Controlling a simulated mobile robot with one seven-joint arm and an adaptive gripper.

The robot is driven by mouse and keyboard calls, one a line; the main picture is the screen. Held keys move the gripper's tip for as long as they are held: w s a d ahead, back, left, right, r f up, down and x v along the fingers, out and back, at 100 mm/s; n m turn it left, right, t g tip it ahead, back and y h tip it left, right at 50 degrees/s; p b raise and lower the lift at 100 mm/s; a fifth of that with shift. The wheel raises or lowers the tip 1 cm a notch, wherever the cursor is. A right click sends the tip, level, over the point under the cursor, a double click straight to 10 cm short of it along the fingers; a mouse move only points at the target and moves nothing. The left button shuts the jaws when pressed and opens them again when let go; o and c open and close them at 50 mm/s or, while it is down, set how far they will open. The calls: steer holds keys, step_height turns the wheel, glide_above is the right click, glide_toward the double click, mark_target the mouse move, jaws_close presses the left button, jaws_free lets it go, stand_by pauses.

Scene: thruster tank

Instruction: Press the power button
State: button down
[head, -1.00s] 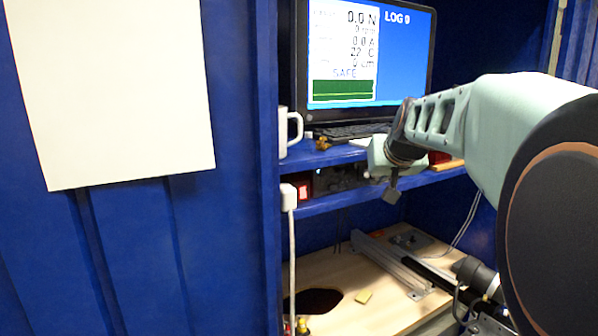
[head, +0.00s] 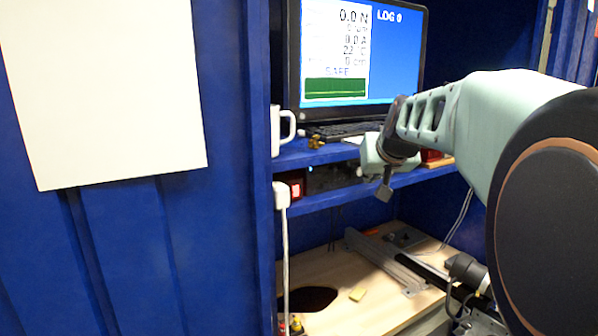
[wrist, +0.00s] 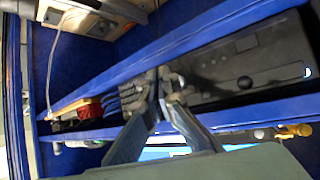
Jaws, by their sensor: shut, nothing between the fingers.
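My gripper (head: 384,190) is shut and empty, in front of the lower blue shelf in the head view. In the wrist view, its closed fingers (wrist: 162,88) point toward the gap between two blue shelf edges. The device shows partly in the head view (head: 337,178). A red box (head: 296,188) with a lit face sits at its left. I cannot tell which part is the power button.
A monitor (head: 390,60), keyboard (head: 345,129) and white mug (head: 282,131) stand on the upper shelf (head: 300,155). A white plug with cable (head: 281,195) hangs at the cabinet's left edge. Below is a wooden board (head: 345,270) with metal rails.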

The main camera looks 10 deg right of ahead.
steer(key=shift+w+a, duration=0.1)
steer(key=shift+w, duration=0.1)
steer(key=shift+w, duration=0.25)
steer(key=shift+w+a, duration=0.2)
steer(key=shift+w, duration=0.1)
stand_by(0.8)
stand_by(0.4)
steer(key=shift+s+d+b, duration=0.3)
steer(key=shift+s+b, duration=0.15)
steer(key=shift+s, duration=0.25)
steer(key=shift+s, duration=0.1)
